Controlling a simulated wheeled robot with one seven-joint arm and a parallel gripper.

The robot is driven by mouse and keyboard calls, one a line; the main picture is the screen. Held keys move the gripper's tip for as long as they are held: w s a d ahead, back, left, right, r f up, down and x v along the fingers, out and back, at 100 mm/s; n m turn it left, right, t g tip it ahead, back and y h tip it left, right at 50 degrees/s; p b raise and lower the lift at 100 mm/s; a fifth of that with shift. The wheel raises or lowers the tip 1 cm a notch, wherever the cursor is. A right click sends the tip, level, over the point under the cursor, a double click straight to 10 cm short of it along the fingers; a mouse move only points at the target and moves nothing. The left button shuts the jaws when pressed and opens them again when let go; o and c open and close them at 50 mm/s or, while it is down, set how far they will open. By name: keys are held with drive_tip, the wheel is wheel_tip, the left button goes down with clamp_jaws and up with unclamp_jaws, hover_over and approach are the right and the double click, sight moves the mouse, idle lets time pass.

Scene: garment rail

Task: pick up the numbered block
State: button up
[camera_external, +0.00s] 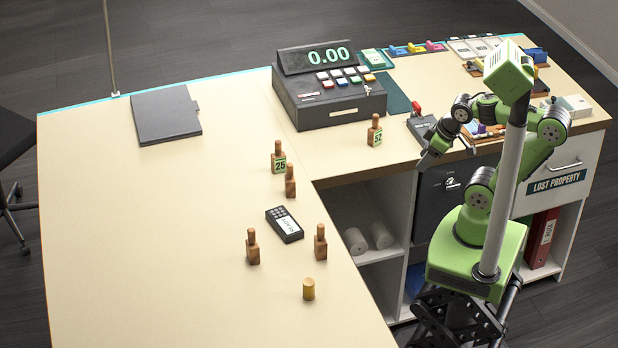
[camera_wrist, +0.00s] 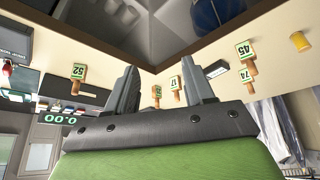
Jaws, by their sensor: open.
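Several wooden blocks with knobs and green number tags stand upright on the counter. Block 52 (camera_external: 374,131) is by the cash register, nearest my gripper; it also shows in the wrist view (camera_wrist: 78,71). Block 25 (camera_external: 278,158) stands left, with block 17 (camera_external: 290,182) in front of it. Two more blocks (camera_external: 252,247) (camera_external: 320,243) show no numbers in the external view; the wrist view shows tags 45 (camera_wrist: 245,51) and 74 (camera_wrist: 246,76). My gripper (camera_external: 424,160) is open and empty, at the counter's edge right of block 52; its fingers show in the wrist view (camera_wrist: 160,82).
The cash register (camera_external: 330,95) stands behind block 52. A dark folder (camera_external: 166,114) is at the back left. The left counter is clear. Shelves (camera_external: 372,205) open below the edge.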

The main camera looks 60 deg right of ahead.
drive_tip(key=w+a+f+n+g+y, duration=0.2)
drive_tip(key=w+a+f+n, duration=0.1)
drive_tip(key=w+a+n, duration=0.3)
drive_tip(key=n+g+y, duration=0.2)
drive_tip(key=n+y, duration=0.7)
drive_tip(key=y, duration=0.2)
approach(318, 236)
drive_tip(key=p+x, duration=0.1)
drive_tip(key=x, duration=0.9)
drive_tip(key=shift+a+f+p, duration=0.15)
drive_tip(key=shift+a+p, duration=0.2)
drive_tip(key=shift+a, duration=0.05)
drive_tip(key=shift+d, duration=0.1)
drive_tip(key=shift+c, duration=0.2)
clamp_jaws()
